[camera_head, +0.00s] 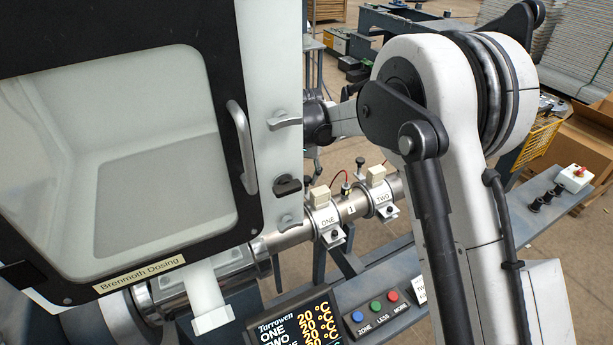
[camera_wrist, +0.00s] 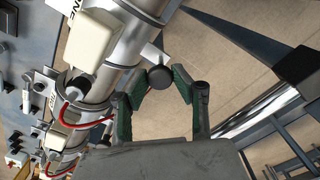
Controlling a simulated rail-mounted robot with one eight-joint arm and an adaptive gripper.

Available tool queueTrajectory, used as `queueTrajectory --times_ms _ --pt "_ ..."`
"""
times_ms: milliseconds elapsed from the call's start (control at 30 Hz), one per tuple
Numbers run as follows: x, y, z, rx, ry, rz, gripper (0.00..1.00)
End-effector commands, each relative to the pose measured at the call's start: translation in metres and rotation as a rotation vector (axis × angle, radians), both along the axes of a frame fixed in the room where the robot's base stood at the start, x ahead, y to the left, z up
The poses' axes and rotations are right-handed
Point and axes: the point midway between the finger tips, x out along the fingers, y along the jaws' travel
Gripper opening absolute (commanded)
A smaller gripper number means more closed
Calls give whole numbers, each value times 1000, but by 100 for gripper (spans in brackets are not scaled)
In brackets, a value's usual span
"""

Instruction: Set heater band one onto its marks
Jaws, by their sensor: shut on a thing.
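Heater band ONE (camera_head: 324,219) is a metal band with a cream terminal block, sitting around the steel barrel (camera_head: 290,238) in the head view. In the wrist view its cream block (camera_wrist: 90,36) is at the upper left. My gripper (camera_wrist: 161,84) has green-padded fingers closed around a round black knob (camera_wrist: 160,77) beside band ONE; the knob appears to belong to its clamp. I cannot make out the marks on the barrel.
Heater band TWO (camera_head: 380,194) sits further right on the barrel, with a red-wired sensor (camera_head: 346,188) between the bands. The dosing hopper door (camera_head: 120,150) fills the left. A control panel (camera_head: 380,308) lies in front. Open floor shows below the gripper.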

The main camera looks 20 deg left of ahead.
Motion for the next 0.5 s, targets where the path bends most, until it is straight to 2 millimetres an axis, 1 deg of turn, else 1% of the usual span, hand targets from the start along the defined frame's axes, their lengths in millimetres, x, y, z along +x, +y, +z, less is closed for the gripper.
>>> queueTrajectory --times_ms 267,500 --pt "-16 17 -2 1 1 1 0" --pt "-16 16 0 0 0 -1 0"
